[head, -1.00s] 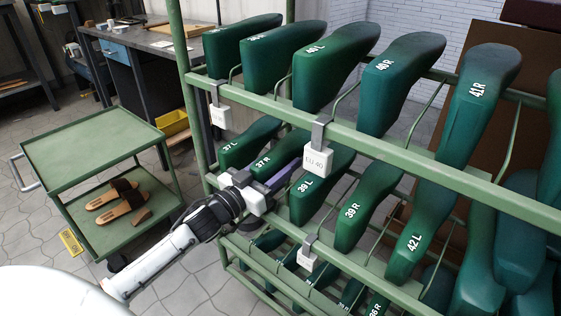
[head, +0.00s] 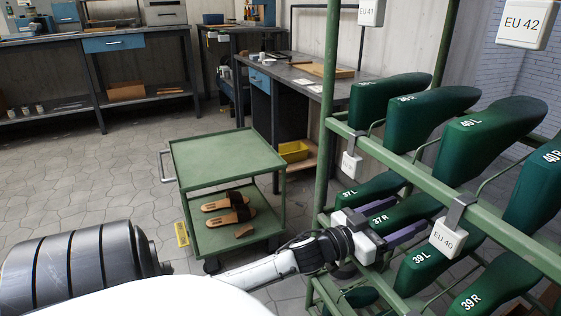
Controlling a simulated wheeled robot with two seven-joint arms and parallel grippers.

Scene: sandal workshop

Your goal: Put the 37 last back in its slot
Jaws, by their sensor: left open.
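The dark green last marked 37 R (head: 411,208) lies in the lower row of the green rack (head: 440,176), pointing toward me. The last marked 37 L (head: 372,189) lies just left of it in the same row. My left gripper (head: 388,224) is open at the near end of the 37 R last. Its purple fingers lie to either side of that last, and the white gripper body hides part of the rack rail. I cannot tell whether the fingers touch the last. My right gripper is not in view.
Lasts 39 L (head: 425,262) and 39 R (head: 490,291) hang close to the right, by the EU 40 tag (head: 447,238). More lasts fill the upper row. A green cart (head: 222,157) with sandals below stands left of the rack. Floor left of the cart is open.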

